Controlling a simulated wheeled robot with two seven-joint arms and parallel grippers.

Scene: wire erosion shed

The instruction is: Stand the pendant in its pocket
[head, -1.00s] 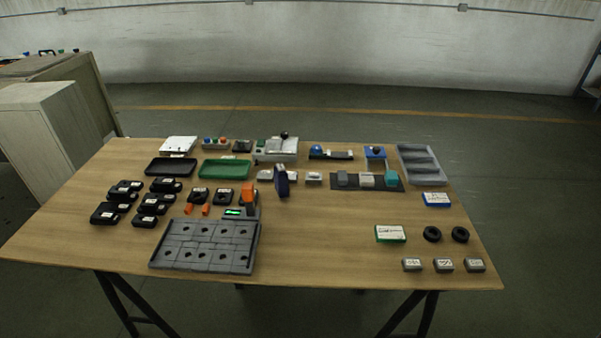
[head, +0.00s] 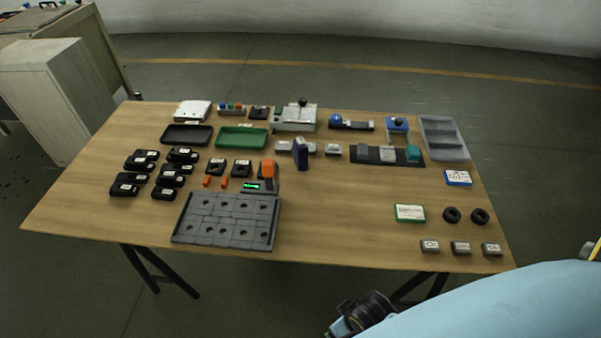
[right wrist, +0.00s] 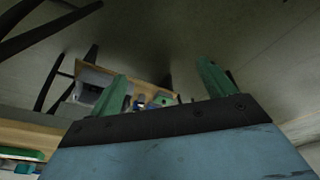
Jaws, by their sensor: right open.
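I cannot tell for certain which thing is the pendant. A dark blue upright block (head: 300,153) stands mid-table and may be the pendant's pocket or the pendant itself. Just left of it stands an orange and dark grey upright thing (head: 267,170), beside a small unit with a green-lit display (head: 255,186). My right gripper (right wrist: 163,70) shows in the right wrist view with its two green fingers apart and nothing between them. In the head view my light blue right arm is at the lower right, off the table's front edge. My left gripper is out of view.
A grey tray with holes (head: 228,220) lies front left on the table (head: 340,220), near several black blocks (head: 140,160). Black (head: 185,135) and green (head: 242,138) trays lie behind. Small grey blocks (head: 461,248) and black rings (head: 480,215) lie right. The front centre is bare.

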